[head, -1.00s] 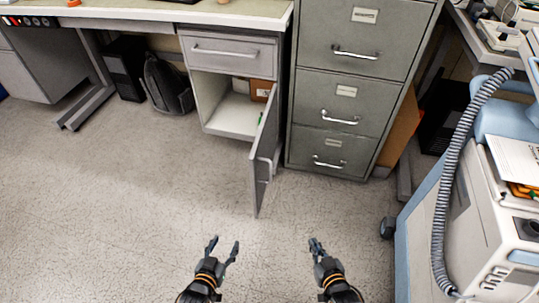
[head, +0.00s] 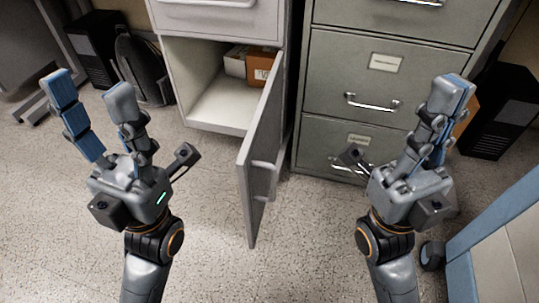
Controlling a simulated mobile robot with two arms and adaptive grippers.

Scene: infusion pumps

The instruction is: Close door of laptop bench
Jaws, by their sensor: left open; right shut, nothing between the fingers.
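The grey cabinet door (head: 262,150) of the bench stands open, swung out toward me, with its hinge side next to the filing cabinet. A bar handle (head: 265,166) shows on its right face. The open compartment (head: 215,105) is to its left. My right gripper (head: 440,105) is shut and empty, right of the door and in front of the filing cabinet. Neither gripper touches the door.
Small boxes (head: 262,66) lie inside the compartment, below a closed drawer (head: 215,18). The grey filing cabinet (head: 335,115) stands right of the door. A backpack (head: 140,65) is at the left. A blue and white cart (head: 500,240) is at lower right. The floor before the door is clear.

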